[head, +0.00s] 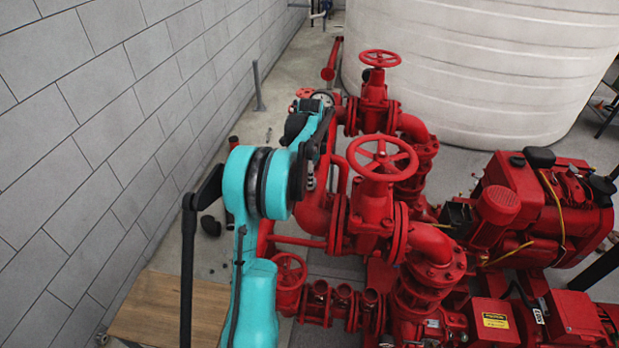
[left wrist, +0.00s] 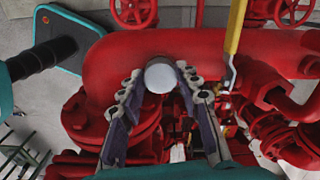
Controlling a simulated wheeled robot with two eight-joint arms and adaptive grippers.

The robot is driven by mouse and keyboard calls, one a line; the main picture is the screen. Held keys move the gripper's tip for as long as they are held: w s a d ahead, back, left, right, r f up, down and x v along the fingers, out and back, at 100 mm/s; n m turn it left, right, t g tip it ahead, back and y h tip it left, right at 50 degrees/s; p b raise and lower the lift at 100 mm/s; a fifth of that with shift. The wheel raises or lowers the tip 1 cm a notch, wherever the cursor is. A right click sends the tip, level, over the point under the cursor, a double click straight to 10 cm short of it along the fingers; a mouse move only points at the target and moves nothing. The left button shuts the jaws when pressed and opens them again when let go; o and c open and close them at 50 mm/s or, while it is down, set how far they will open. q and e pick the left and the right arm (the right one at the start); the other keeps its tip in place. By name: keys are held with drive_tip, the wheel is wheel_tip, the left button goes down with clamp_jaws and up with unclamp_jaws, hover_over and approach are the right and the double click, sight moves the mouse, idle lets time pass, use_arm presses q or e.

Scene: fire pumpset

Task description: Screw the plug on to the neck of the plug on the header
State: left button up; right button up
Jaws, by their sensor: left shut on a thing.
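In the left wrist view my left gripper (left wrist: 160,84) is shut on the plug (left wrist: 160,75), a small round pale grey piece between the fingertips. Its round end faces the camera. The plug lies directly in front of the thick red header pipe (left wrist: 225,48). The neck is hidden behind the plug and fingers, so I cannot tell whether the thread is engaged. In the head view my teal left arm reaches to the red pipework, and its hand (head: 318,112) is at the far left side of the valves. The plug is not visible there. My right gripper is not in view.
Red handwheels (head: 383,158) and valve bodies stand just right of my left arm. A yellow lever (left wrist: 236,28) rises close to the right finger. A grey block wall (head: 90,130) borders the left. A large white tank (head: 490,70) stands behind, and a red engine (head: 545,210) at right.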

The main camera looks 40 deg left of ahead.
use_arm(q)
drive_tip(key=m, duration=0.4)
drive_tip(key=shift+w+d+f, duration=0.1)
drive_tip(key=shift+w+d, duration=0.1)
drive_tip(key=shift+d, duration=0.05)
drive_tip(key=shift+m, duration=0.4)
